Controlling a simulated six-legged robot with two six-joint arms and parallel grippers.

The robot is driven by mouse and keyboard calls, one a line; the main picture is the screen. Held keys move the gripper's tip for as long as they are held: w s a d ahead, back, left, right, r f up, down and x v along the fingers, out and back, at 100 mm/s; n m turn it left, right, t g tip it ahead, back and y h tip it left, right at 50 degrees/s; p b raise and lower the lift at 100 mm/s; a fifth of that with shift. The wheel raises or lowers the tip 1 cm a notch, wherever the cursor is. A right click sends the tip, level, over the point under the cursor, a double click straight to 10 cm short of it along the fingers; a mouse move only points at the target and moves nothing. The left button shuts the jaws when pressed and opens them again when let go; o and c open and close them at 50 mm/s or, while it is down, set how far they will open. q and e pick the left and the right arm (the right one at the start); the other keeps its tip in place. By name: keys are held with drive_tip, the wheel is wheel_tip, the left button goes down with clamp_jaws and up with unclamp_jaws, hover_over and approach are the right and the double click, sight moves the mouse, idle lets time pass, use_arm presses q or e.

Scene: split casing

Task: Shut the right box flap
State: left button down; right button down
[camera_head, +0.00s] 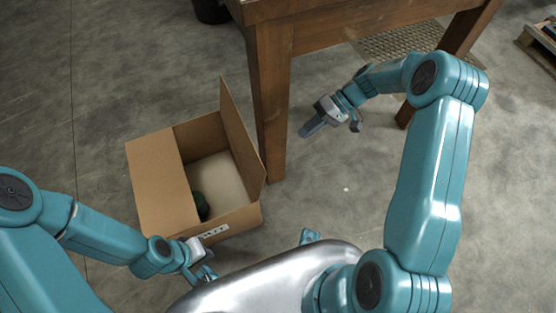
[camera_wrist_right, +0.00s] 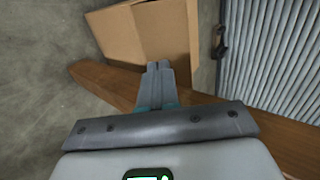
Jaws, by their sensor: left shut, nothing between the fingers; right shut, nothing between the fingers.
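A brown cardboard box (camera_head: 222,222) stands on the floor left of the table leg. Its left flap (camera_head: 160,178) lies flat over the left part of the opening. Its right flap (camera_head: 238,135) stands up, leaning slightly outward, so the right part is open. A dark round object (camera_head: 201,205) shows inside. My right gripper (camera_head: 308,130) is shut and empty, right of the flap and apart from it, beyond the table leg. In the right wrist view, the shut fingers (camera_wrist_right: 158,68) point toward the box (camera_wrist_right: 118,32). My left gripper (camera_head: 208,277) is shut and empty near the box's front side.
A wooden table (camera_head: 330,20) stands behind, its front leg (camera_head: 272,110) close to the box's right side. A perforated metal grate (camera_head: 400,45) lies under the table, and a pallet (camera_head: 540,42) is at the far right.

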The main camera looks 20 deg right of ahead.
drive_tip(key=b, duration=0.3)
approach(258, 161)
drive_tip(key=shift+d+f+x, duration=0.1)
drive_tip(key=shift+f+x, duration=0.05)
drive_tip(key=shift+x, duration=0.85)
drive_tip(key=shift+d+f+x, duration=0.1)
drive_tip(key=shift+x, duration=0.9)
drive_tip(key=shift+d+f+x, duration=0.1)
drive_tip(key=shift+f+x, duration=0.05)
drive_tip(key=shift+x, duration=0.8)
drive_tip(key=shift+w, duration=0.2)
drive_tip(key=shift+a+r, duration=0.1)
